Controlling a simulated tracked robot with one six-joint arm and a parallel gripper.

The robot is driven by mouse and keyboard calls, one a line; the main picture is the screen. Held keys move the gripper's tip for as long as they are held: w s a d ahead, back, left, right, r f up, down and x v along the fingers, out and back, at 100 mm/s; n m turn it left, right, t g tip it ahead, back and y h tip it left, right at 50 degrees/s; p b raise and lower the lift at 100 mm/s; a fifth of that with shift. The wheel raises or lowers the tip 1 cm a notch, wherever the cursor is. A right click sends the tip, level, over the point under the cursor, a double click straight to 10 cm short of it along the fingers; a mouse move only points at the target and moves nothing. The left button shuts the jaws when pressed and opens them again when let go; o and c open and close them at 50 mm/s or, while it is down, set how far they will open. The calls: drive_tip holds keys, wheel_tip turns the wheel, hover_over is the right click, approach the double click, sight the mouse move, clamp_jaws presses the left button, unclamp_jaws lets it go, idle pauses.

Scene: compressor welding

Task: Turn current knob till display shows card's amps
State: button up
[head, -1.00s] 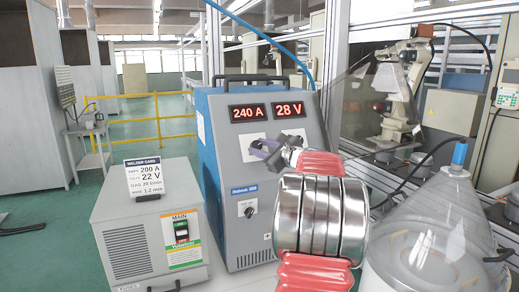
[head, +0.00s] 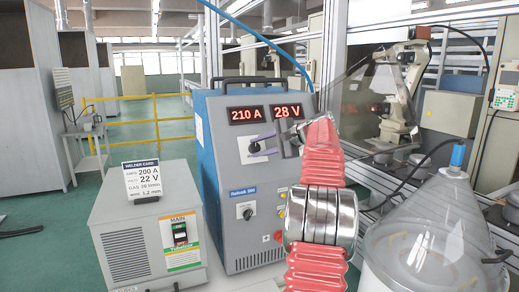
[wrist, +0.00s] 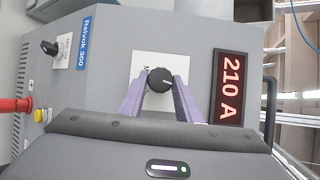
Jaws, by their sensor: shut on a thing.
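The black current knob (wrist: 160,79) sits on a white plate on the welder's front panel. In the wrist view my gripper (wrist: 162,87) has its two purple fingers on either side of the knob, shut on it. In the head view the knob (head: 254,148) shows small between the fingers, left of my red arm. The red amps display (wrist: 229,87) reads 210 A, also legible in the head view (head: 247,115). The welder card (head: 146,178) stands on the grey box and reads 200 A and 22 V.
The volts display (head: 289,112) reads 28 V, beside the amps display. A lower black knob (head: 247,212) is on the same welder panel. The grey box (head: 150,232) has a MAIN switch (head: 180,233). A clear cone-shaped cover (head: 425,225) stands at the right.

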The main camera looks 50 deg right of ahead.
drive_tip(key=shift+w+a+f+n+g, duration=0.1)
drive_tip(key=shift+n+g, duration=0.2)
drive_tip(key=shift+n, duration=0.3)
drive_tip(key=shift+a+n+g, duration=0.1)
drive_tip(key=shift+n+g, duration=0.2)
drive_tip(key=shift+n, duration=0.3)
drive_tip(key=shift+f, duration=0.1)
drive_tip(key=o, duration=1.1)
drive_tip(key=shift+d, duration=0.1)
drive_tip(key=shift+c, duration=0.2)
drive_tip(key=shift+r, duration=0.2)
drive_tip(key=v, duration=1.3)
drive_tip(key=shift+s+d+r, duration=0.2)
drive_tip(key=shift+s, duration=0.15)
